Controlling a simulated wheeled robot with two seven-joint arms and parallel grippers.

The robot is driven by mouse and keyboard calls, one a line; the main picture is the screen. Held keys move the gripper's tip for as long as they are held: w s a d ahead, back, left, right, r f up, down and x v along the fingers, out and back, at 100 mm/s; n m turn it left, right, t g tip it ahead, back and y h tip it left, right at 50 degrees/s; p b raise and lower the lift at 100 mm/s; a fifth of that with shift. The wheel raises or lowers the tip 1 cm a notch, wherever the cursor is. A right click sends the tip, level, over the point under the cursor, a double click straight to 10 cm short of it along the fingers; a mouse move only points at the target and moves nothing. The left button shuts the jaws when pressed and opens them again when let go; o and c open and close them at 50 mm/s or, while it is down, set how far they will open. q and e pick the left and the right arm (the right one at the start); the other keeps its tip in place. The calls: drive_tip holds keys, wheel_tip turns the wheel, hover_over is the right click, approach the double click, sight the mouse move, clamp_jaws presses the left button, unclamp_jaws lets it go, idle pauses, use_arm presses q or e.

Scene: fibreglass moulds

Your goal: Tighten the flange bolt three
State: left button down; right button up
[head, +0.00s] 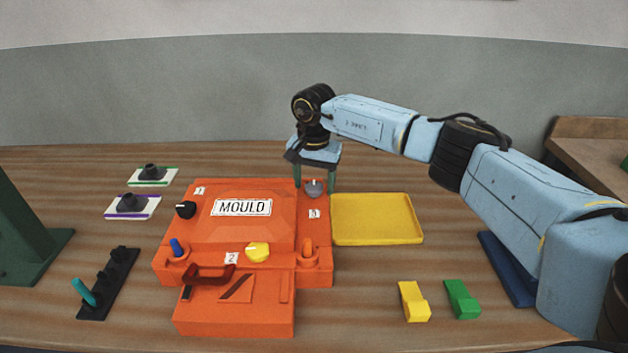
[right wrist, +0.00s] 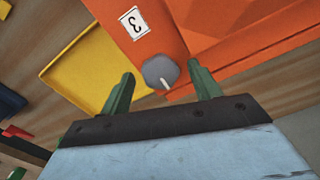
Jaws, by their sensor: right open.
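The orange mould (head: 230,235) with a MOULD label stands on the table. Flange bolt three, a grey knob (head: 314,187) with a pale pointer line, sits at its back right corner by the label 3 (head: 314,214). It also shows in the right wrist view (right wrist: 160,72). My right gripper (head: 314,184) is over this knob, pointing down. Its green fingers (right wrist: 162,82) are open, one on either side of the knob, with visible gaps in the wrist view. Bolt one is a black knob (head: 186,209); bolt two is a yellow knob (head: 258,252). My left gripper is not in view.
A yellow tray (head: 377,240) lies right of the mould. Yellow (head: 414,301) and green (head: 463,299) blocks lie in front. A black rack (head: 109,285) with a teal peg and two small plates (head: 133,207) stand left. The table's front centre-right is mostly clear.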

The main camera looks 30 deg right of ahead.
drive_tip(key=shift+c, duration=1.2)
drive_tip(key=c, duration=0.7)
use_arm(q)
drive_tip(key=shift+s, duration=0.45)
